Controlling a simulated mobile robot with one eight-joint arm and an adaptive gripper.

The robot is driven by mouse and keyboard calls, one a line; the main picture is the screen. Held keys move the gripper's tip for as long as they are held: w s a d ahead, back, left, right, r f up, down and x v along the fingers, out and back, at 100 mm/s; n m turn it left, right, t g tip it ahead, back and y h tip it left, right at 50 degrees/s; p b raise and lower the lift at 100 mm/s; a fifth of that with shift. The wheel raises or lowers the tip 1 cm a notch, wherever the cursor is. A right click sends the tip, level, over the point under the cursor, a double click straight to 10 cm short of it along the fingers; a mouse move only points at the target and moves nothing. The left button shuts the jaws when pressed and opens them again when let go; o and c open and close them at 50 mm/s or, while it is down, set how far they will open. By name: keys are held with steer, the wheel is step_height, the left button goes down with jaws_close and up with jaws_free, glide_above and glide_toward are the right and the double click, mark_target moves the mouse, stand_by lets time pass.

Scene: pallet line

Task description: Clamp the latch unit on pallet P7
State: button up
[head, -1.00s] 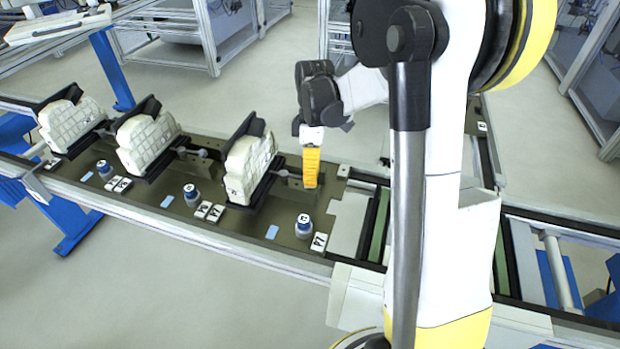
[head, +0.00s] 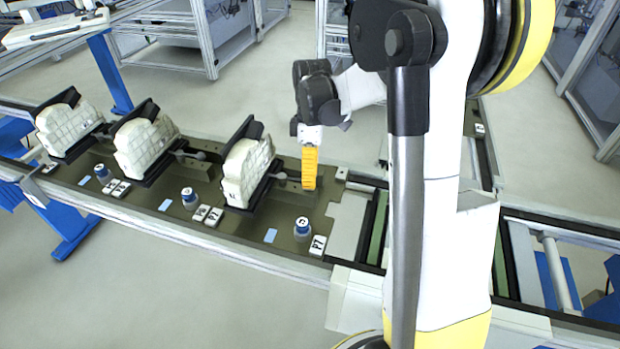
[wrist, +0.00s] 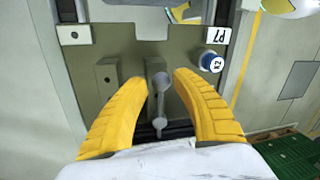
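Pallet P7 (head: 285,215) is the rightmost pallet on the line, with a P7 tag (head: 318,244) at its front corner. A pale ribbed block, which I take as the latch unit (head: 245,172), stands tilted against a black plate on it; its pale edge fills the bottom of the wrist view (wrist: 170,163). My gripper (head: 309,168) points down at the right of the unit. In the wrist view its yellow fingers (wrist: 159,80) are apart, one on each side of a grey clamp lever (wrist: 160,83) with a rounded end. No finger visibly touches the lever.
A blue-and-white capped knob (head: 302,226) stands near the P7 tag. Two more pallets with similar pale blocks (head: 145,148) stand to the left. A raised grey block (wrist: 107,75) sits beside the left finger. Green conveyor belts (head: 376,225) run to the right.

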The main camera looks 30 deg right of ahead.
step_height(320, 180, up, 11)
steer(key=w+d, duration=0.1)
steer(key=shift+w+d, duration=0.15)
steer(key=shift+w, duration=0.2)
steer(key=s+a+f+m+t+h+b, duration=0.1)
steer(key=s+a+f+m+t+b, duration=0.2)
steer(key=s+a+m+t, duration=0.6)
steer(key=s+a+f+m, duration=0.1)
steer(key=s+a, duration=0.3)
steer(key=s, duration=0.2)
steer(key=shift+s+a+m+b, duration=0.2)
steer(key=shift+s+m+b, duration=0.1)
steer(key=shift+m, duration=0.1)
steer(key=shift+c, duration=0.2)
